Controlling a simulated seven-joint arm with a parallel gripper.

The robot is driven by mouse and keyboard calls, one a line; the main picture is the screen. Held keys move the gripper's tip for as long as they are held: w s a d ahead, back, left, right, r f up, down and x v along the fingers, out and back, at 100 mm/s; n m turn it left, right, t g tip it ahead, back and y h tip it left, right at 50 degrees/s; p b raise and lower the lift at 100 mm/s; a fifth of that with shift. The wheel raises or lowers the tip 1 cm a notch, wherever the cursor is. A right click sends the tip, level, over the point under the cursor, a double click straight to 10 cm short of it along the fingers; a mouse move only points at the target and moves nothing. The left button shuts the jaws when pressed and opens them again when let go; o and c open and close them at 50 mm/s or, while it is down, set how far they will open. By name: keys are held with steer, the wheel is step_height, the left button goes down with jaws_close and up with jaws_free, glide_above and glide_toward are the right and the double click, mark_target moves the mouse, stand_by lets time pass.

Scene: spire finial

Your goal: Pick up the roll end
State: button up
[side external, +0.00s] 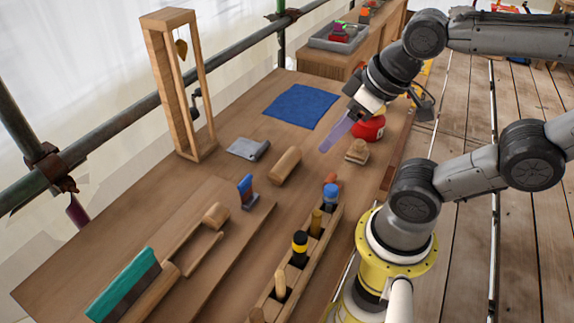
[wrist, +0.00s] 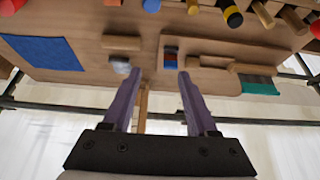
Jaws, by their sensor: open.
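No part is clearly marked as the roll end, and I cannot tell which one it is. A short wooden round-topped piece (side external: 285,165) lies on the bench; it also shows in the wrist view (wrist: 121,42). A small grey folded piece (side external: 245,148) lies to its left, also seen pale in the wrist view (wrist: 120,66). A small pale wooden block (side external: 357,152) sits to the right. My gripper (side external: 335,140) has purple fingers, open and empty, above the bench between the blue cloth and the pale block. Its fingers (wrist: 158,74) also show apart in the wrist view.
A blue cloth (side external: 301,105) lies behind. A tall wooden frame (side external: 150,90) stands at the left, a red rounded object (side external: 369,128) beside my gripper. A rack (side external: 285,280) of upright tools fills the front.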

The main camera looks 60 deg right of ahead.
steer(key=o, duration=0.5)
steer(key=m+g+h, duration=0.1)
steer(key=m+g, duration=0.5)
steer(key=m, duration=1.2)
glide_above(285, 159)
steer(key=a, duration=0.1)
step_height(285, 159, down, 16)
steer(key=shift+s+f, duration=0.1)
steer(key=shift+s, duration=0.05)
steer(key=shift+d+f, duration=0.25)
steer(key=shift+f, duration=1.3)
steer(key=shift+d+f, duration=0.2)
steer(key=shift+f, duration=1.3)
